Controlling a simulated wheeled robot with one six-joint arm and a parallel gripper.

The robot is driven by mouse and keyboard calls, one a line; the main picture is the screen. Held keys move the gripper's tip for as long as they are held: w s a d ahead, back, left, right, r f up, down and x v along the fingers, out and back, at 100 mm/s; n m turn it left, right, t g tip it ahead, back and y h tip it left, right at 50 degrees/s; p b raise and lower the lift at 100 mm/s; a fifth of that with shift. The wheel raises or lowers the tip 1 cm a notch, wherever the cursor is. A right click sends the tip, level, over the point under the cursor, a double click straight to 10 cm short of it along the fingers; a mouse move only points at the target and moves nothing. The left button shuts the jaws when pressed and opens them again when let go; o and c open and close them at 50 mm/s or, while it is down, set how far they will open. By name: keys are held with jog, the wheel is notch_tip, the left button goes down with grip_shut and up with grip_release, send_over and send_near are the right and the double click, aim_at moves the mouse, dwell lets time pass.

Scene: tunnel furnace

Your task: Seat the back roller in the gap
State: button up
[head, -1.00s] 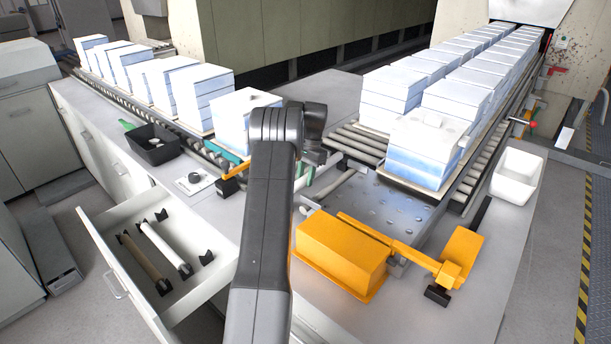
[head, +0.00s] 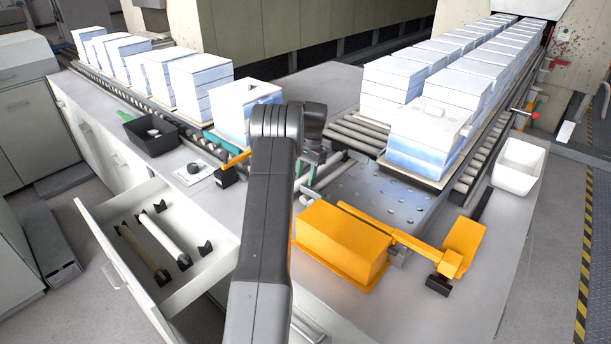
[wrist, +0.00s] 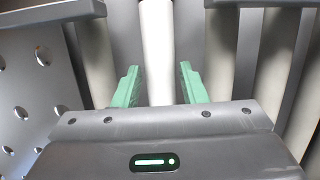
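In the wrist view, my gripper (wrist: 160,88) has its two green fingers apart, on either side of a white roller (wrist: 157,45). A dark gap shows between the roller and each finger. In the head view my arm hides most of my gripper; a green finger (head: 311,176) shows beside the conveyor corner. A pale roller (head: 331,173) lies there, next to the perforated metal plate. I cannot tell how its ends sit. The open drawer (head: 205,286) holds a white roller (head: 160,236) and a brown roller (head: 142,250) on black supports.
Stacks of white-blue blocks (head: 428,135) stand on the right conveyor, and more stand on the left one. An orange box and arm (head: 340,243) sit beside the perforated plate (head: 385,195). A black bin (head: 152,136) and a white bin (head: 519,166) stand on the counter.

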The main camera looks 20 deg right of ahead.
jog(key=v, duration=1.3)
jog(key=shift+d+r, duration=0.15)
jog(key=shift+r, duration=0.25)
jog(key=shift+b+x, duration=0.35)
jog(key=shift+x, duration=4.2)
jog(key=shift+w, duration=0.1)
